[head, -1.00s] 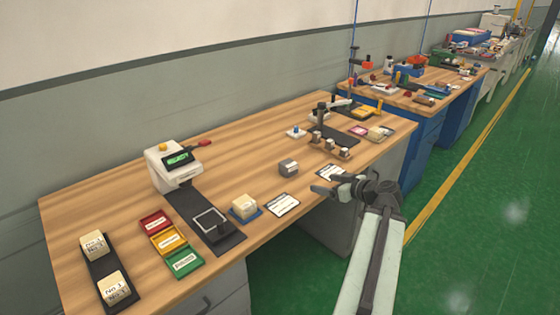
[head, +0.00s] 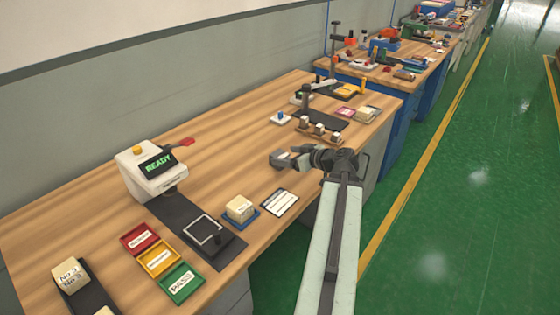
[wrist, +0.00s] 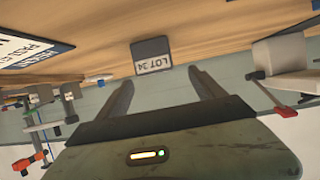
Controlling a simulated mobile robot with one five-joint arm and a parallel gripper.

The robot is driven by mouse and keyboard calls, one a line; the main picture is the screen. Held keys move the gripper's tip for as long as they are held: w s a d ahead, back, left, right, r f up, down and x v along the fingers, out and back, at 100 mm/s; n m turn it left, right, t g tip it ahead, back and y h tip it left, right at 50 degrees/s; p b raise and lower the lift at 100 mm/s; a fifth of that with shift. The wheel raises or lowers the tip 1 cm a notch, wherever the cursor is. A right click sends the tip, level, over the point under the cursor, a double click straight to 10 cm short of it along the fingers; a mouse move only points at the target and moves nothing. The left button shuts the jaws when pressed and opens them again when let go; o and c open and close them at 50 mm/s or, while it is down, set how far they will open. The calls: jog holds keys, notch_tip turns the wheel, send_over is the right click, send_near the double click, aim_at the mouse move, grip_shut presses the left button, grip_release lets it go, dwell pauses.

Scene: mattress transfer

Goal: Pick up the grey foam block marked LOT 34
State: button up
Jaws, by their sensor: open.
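The grey foam block (wrist: 152,58) marked LOT 34 shows in the wrist view on the wooden bench, its label upside down in the picture. It lies just beyond the tips of my gripper (wrist: 161,80), roughly between the two open fingers and nearer the left one. Nothing is between the fingers. In the head view my gripper (head: 297,161) is low over the bench, right beside the grey block (head: 279,160), which it partly hides; I cannot tell there whether they touch.
A white card (head: 280,202) and a tan block on a blue tray (head: 240,209) lie nearer the front edge. Small blocks on a wooden stand (head: 318,129) are behind.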

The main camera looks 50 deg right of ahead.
aim_at(280, 154)
jog(key=x, duration=0.1)
jog(key=b+x, duration=0.1)
jog(key=x, duration=0.1)
jog(key=b+x, duration=0.1)
jog(key=x, duration=0.1)
jog(key=shift+d+f, duration=0.3)
jog(key=shift+r, duration=0.1)
jog(key=c, duration=1.4)
jog(key=shift+c, duration=0.2)
jog(key=shift+r, duration=0.1)
jog(key=shift+r+p, duration=0.3)
notch_tip(280, 154, up, 3)
jog(key=p, duration=0.3)
jog(key=s+d, duration=0.1)
jog(key=s, duration=0.4)
jog(key=s+d, duration=0.2)
jog(key=s, duration=0.3)
jog(key=s+d+r+p, duration=0.1)
jog(key=s+d, duration=0.1)
jog(key=s, duration=0.3)
jog(key=shift+s+d+r, duration=0.1)
jog(key=shift+d, duration=0.15)
